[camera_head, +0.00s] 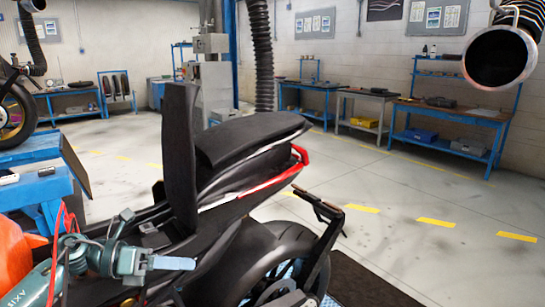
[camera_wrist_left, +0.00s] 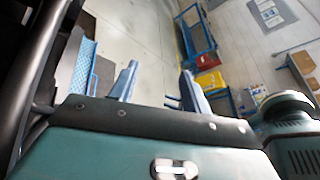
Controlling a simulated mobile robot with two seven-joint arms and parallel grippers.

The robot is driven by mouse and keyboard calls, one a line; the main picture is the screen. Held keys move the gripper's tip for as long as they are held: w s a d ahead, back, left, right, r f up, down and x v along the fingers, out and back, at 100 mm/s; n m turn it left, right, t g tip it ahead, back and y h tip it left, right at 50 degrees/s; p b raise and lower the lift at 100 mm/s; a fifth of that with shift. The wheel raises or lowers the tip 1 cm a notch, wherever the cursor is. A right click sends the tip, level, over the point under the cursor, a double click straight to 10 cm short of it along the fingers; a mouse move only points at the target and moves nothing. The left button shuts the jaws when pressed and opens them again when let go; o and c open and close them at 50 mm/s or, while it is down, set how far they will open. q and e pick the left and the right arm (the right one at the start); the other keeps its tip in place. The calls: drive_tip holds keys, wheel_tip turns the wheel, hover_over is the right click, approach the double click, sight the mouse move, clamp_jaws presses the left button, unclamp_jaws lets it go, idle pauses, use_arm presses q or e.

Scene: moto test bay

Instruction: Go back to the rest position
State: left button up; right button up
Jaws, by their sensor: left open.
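My left gripper (camera_head: 168,263) is at the lower left of the head view, in front of the near side of a black and red motorcycle (camera_head: 255,150). In the left wrist view the two blue fingers of my left gripper (camera_wrist_left: 160,85) stand apart with nothing between them. Whether the gripper touches the motorcycle cannot be told. A flat black part stands upright beside the motorcycle's tail. My right gripper is not in view.
A blue stand (camera_head: 35,180) and part of another motorcycle wheel (camera_head: 12,112) are at the left. Blue workbenches (camera_head: 450,118) line the back wall. A large hose nozzle (camera_head: 497,55) hangs at the upper right. The floor (camera_head: 400,200) at the right is clear.

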use_arm(q)
drive_tip(key=s+d+f+n+t+h, duration=0.2)
drive_tip(key=d+n+t+h, duration=0.15)
drive_tip(key=d+n, duration=0.3)
drive_tip(key=s+f+n+t+y, duration=0.1)
drive_tip(key=s+f+n+y, duration=0.6)
drive_tip(key=n, duration=0.9)
drive_tip(key=s+f+n+t+y+p, duration=0.1)
drive_tip(key=s+f+n+t+y, duration=0.1)
drive_tip(key=s+f+n+y, duration=0.5)
drive_tip(key=s+f+n, duration=0.5)
drive_tip(key=f+n, duration=0.3)
drive_tip(key=n, duration=0.2)
drive_tip(key=shift+s+a+f, duration=0.15)
drive_tip(key=shift+s+f, duration=0.05)
drive_tip(key=shift+s, duration=0.05)
drive_tip(key=shift+n+y, duration=0.25)
drive_tip(key=shift+c, duration=0.6)
